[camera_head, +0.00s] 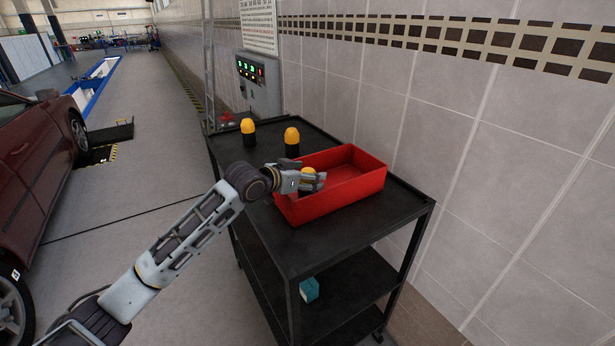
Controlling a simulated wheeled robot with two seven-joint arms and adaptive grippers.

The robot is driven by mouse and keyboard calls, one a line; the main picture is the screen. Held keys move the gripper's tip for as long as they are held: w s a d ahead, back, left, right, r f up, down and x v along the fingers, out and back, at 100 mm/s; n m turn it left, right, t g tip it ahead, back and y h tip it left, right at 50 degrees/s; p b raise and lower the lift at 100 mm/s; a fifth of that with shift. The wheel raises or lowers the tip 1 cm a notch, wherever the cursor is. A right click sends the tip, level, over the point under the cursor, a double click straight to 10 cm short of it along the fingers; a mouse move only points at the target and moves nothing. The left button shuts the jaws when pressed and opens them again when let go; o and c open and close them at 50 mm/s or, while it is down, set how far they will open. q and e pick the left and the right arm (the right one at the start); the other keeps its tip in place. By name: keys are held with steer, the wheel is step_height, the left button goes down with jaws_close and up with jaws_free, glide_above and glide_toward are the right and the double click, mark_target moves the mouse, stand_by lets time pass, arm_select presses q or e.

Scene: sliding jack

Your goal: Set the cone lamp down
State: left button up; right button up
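A yellow-topped cone lamp with a dark base (308,171) is between the fingers of my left gripper (312,182), which looks shut on it. The fingers hide part of the lamp. The lamp is upright, at the left end of the red bin (350,195). I cannot tell whether its base touches the bin's floor. Two similar cone lamps stand upright on the black cart's top behind the bin: one at the far left (248,131) and one nearer the bin (292,141). My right gripper is not in view.
The black cart (395,213) stands along the tiled wall, with bare top in front of the bin. A teal box (309,289) lies on a lower shelf. A control box (258,83) is on the wall behind. A dark red car (30,165) is at the left.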

arm_select(q)
steer(key=b+v, duration=0.1)
steer(key=v, duration=1)
steer(key=shift+s+a, duration=0.2)
steer(key=shift+a, duration=0.05)
stand_by(0.6)
